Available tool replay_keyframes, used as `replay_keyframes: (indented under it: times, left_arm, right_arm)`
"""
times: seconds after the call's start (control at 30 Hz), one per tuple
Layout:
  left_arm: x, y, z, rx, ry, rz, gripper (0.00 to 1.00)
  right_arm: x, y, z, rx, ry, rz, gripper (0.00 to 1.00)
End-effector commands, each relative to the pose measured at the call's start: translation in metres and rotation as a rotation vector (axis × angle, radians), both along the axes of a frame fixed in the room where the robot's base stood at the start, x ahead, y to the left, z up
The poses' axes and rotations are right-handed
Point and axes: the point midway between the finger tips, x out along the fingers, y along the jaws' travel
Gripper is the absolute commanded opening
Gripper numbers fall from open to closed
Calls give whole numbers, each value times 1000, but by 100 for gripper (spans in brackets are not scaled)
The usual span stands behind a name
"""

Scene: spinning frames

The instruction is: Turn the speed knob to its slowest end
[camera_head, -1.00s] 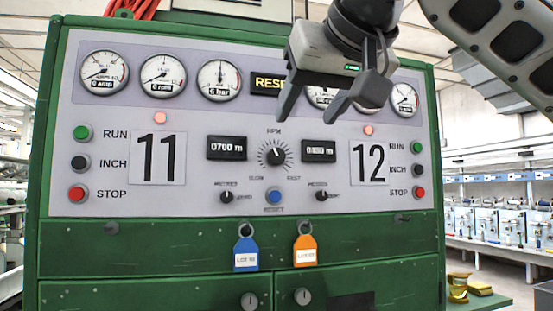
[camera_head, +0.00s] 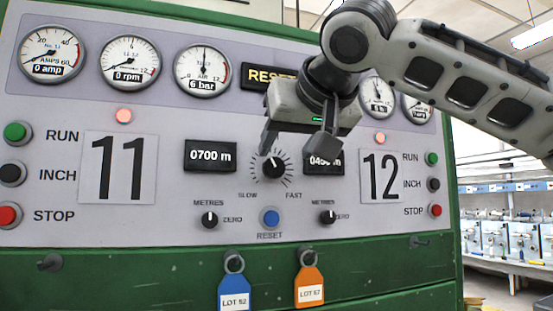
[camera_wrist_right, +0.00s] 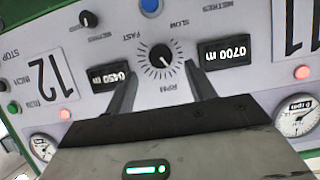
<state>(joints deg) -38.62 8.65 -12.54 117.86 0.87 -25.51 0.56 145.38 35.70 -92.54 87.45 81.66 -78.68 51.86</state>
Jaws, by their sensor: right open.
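The speed knob (camera_head: 273,167) is a small black dial with a white pointer line, ringed by tick marks on the grey panel. SLOW is printed at its lower left and FAST at its lower right. In the right wrist view the knob (camera_wrist_right: 160,56) appears upside down, its pointer set roughly toward the RPM label, slightly to the slow side. My right gripper (camera_head: 292,150) is open and empty in front of the panel, just above the knob. In the wrist view its two fingers (camera_wrist_right: 162,78) sit either side below the knob, apart from it. My left gripper is not in view.
Metre displays (camera_head: 210,155) flank the knob, the right one partly hidden by my finger. Below are two METRES switches (camera_head: 209,219) and a blue RESET button (camera_head: 269,217). Blue (camera_head: 234,290) and orange (camera_head: 309,286) tags hang lower. RUN, INCH and STOP buttons line both sides.

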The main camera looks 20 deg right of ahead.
Motion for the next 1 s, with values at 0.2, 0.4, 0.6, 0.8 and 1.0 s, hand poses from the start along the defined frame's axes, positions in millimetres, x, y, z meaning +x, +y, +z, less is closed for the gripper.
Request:
replay_keyframes:
  times: [0.2, 0.4, 0.6, 0.8, 1.0]
  left_arm:
    - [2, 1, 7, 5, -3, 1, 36]
    - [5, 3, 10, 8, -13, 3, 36]
    - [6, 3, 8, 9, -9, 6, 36]
    - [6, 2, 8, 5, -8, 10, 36]
    - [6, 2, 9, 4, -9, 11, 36]
  right_arm:
    - [38, 1, -14, -2, 0, -1, 55]
    - [56, 2, -22, -1, -1, 0, 55]
    - [60, 3, -25, -1, -2, 0, 55]
    - [60, 3, -25, -1, -2, 0, 41]
    - [60, 2, -24, 0, -2, 1, 11]
